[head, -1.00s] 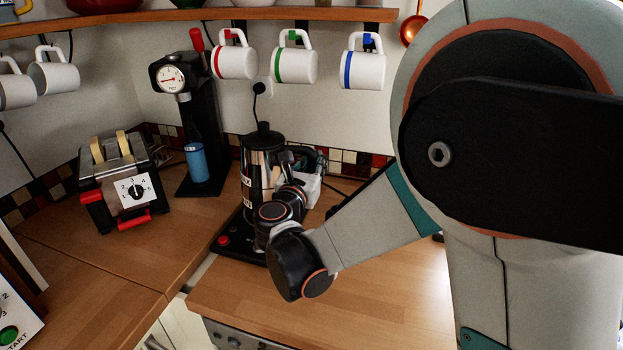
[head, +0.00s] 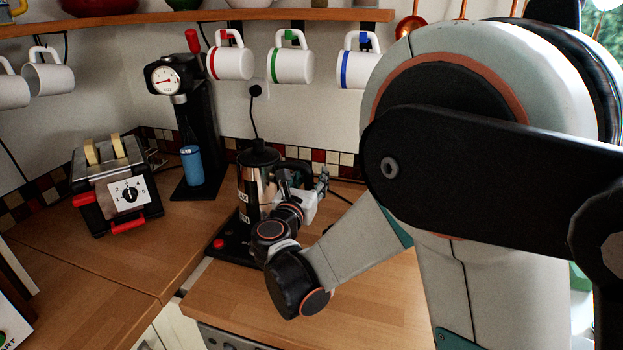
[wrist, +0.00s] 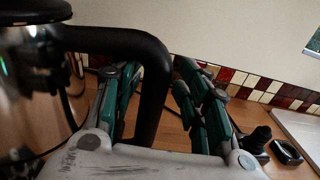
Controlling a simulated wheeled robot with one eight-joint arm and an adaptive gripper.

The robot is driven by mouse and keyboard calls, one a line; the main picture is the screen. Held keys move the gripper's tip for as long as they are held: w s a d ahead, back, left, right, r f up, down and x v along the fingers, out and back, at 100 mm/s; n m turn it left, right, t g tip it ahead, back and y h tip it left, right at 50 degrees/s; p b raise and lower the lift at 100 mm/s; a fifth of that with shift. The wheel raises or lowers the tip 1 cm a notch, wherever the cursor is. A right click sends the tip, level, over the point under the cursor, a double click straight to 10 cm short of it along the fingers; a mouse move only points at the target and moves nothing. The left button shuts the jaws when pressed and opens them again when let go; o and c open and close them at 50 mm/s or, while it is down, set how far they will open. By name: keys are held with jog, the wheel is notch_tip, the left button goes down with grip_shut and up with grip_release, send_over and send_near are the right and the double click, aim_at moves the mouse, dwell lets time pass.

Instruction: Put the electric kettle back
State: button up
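The electric kettle (head: 258,186) has a shiny silver body, dark bands with white lettering, and a black lid. It stands upright and appears to rest on a black base (head: 232,250) with a red button; my wrist partly hides their contact. In the wrist view, the kettle's silver side (wrist: 28,90) is at the left and its black handle (wrist: 154,95) hangs down between my fingers. My gripper (wrist: 165,100) is open around the handle, with its fingers spread and a visible gap on the right. It also shows beside the kettle in the head view (head: 312,190).
A toaster (head: 112,190) with red handles and a black press (head: 192,130) with a gauge stand left of the kettle. Several mugs (head: 293,66) hang under the shelf (head: 200,16) above. The wooden counter (head: 250,300) is clear in front. A black cord rises behind the kettle.

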jog(key=p+v, duration=0.3)
jog(key=v, duration=1)
jog(key=shift+s+a+p, duration=0.3)
jog(key=shift+s+p, duration=0.05)
jog(key=shift+p, duration=0.05)
jog(key=shift+f, duration=0.1)
jog(key=o, duration=1.4)
jog(key=shift+c, duration=0.2)
jog(key=shift+s, duration=0.1)
jog(key=b+v, duration=0.1)
jog(key=v, duration=0.7)
jog(key=shift+s+a, duration=0.15)
jog(key=shift+s, duration=0.25)
